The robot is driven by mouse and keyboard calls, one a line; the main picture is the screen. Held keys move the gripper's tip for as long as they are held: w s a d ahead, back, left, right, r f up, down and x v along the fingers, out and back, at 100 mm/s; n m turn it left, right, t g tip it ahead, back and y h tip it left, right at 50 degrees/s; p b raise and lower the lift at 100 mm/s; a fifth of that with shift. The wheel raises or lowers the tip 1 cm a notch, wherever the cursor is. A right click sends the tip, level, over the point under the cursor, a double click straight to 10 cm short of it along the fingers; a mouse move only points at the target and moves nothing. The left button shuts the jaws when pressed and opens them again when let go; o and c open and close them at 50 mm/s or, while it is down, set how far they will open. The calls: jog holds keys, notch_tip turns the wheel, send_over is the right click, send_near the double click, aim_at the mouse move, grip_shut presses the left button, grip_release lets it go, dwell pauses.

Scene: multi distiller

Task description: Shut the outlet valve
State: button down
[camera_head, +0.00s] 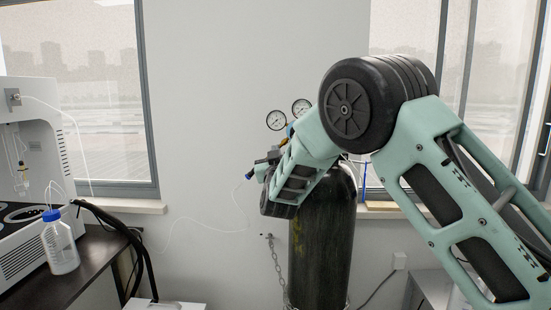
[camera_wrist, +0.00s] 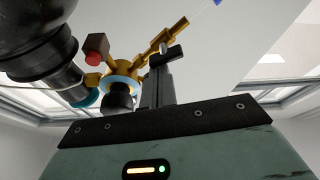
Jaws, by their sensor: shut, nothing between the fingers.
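A black gas cylinder (camera_head: 322,235) stands upright against the wall, partly behind my arm. Its brass regulator (camera_wrist: 124,70) shows in the wrist view, with a brass outlet pipe (camera_wrist: 160,40) running to the upper right. A red-ended knob (camera_wrist: 96,42) sits on its left. My gripper (camera_wrist: 157,72) is shut and empty, its dark fingers pointing up close to the outlet pipe. A small dark lever-like part shows by the fingertips; I cannot tell whether they touch it. In the head view my arm hides most of the regulator, and the outlet end (camera_head: 250,174) shows at its left.
Two pressure gauges (camera_head: 276,120) stand above the regulator. A chain (camera_head: 275,258) hangs beside the cylinder. At left a dark bench (camera_head: 70,285) holds a white machine (camera_head: 30,150) and a blue-capped bottle (camera_head: 60,245). Bare wall lies between bench and cylinder, crossed by a thin tube.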

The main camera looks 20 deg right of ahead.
jog(key=shift+d+f+m+g+h+b, duration=0.15)
jog(key=shift+m+h+b, duration=0.3)
jog(key=shift+m+b, duration=0.85)
jog(key=shift+f+m+g+h+b, duration=0.15)
jog(key=shift+m+h+b, duration=0.3)
jog(key=shift+m+b, duration=0.8)
jog(key=shift+d+f+m+g+h+b, duration=0.15)
jog(key=shift+m+h+b, duration=0.3)
jog(key=shift+m+b, duration=0.55)
jog(key=shift+a+r+m+g+h+b, duration=0.1)
jog(key=shift+m+g+h+b, duration=0.25)
jog(key=shift+m+b, duration=0.65)
jog(key=shift+s+d+f+m+g+h+b, duration=0.1)
jog(key=shift+m+g+h+b, duration=0.3)
jog(key=shift+m+b, duration=0.65)
jog(key=shift+w+f+m+g+h+b, duration=0.1)
jog(key=shift+m+g+h+b, duration=0.3)
jog(key=shift+m+b, duration=0.65)
jog(key=shift+s+d+f+m+g+h+b, duration=0.1)
jog(key=shift+m+g+h+b, duration=0.25)
jog(key=shift+m+b, duration=0.7)
dwell(0.3)
